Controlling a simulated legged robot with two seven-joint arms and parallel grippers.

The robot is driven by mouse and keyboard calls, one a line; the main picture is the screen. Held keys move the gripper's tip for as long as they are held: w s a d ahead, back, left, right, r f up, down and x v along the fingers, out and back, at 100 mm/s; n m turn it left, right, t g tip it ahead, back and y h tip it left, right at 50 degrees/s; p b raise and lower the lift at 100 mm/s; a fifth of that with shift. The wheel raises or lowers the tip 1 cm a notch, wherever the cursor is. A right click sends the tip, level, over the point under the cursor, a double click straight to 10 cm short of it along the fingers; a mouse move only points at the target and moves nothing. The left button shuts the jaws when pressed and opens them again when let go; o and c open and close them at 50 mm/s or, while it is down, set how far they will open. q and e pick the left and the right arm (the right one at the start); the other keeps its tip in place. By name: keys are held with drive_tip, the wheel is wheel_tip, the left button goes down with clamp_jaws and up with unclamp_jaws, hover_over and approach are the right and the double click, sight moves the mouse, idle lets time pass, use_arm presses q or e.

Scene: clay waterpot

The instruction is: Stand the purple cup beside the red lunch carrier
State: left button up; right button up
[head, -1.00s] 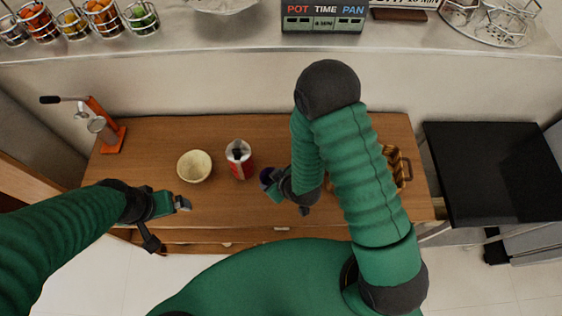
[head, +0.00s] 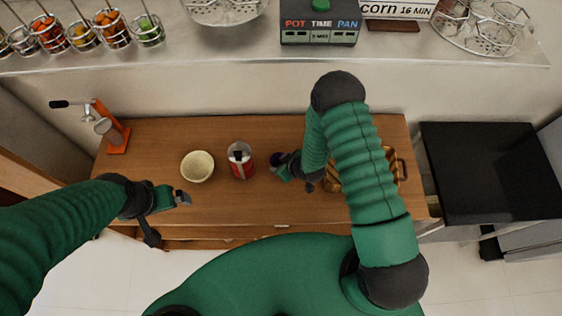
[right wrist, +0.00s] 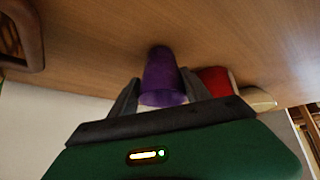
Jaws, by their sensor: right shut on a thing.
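The purple cup (right wrist: 162,78) is between the two fingers of my right gripper (right wrist: 160,92) in the right wrist view. The gripper is shut on it. In the head view the cup (head: 276,158) shows only as a small dark purple patch at my right gripper (head: 283,168). The red lunch carrier (head: 240,160), red with a pale top, stands on the wooden table just left of the cup, with a small gap. It also shows at the right in the right wrist view (right wrist: 215,78). My left gripper (head: 182,198) is over the table's front left, away from both; its jaw opening is unclear.
A cream bowl (head: 197,167) stands left of the carrier. An orange press (head: 112,135) is at the table's far left. A brown basket (head: 392,168) is partly hidden behind my right arm. The table (head: 220,205) is bare in front of the carrier.

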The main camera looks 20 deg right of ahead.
drive_tip(key=shift+f, duration=0.1)
drive_tip(key=o, duration=1)
drive_tip(key=shift+d, duration=0.1)
drive_tip(key=shift+c, duration=0.2)
drive_tip(key=o, duration=0.4)
drive_tip(key=shift+d, duration=0.15)
drive_tip(key=shift+s+r, duration=0.1)
drive_tip(key=shift+r, duration=0.15)
drive_tip(key=b+v, duration=0.2)
drive_tip(key=v, duration=0.9)
drive_tip(key=shift+s+r+b, duration=0.25)
drive_tip(key=shift+r+b, duration=0.05)
drive_tip(key=shift+b, duration=0.05)
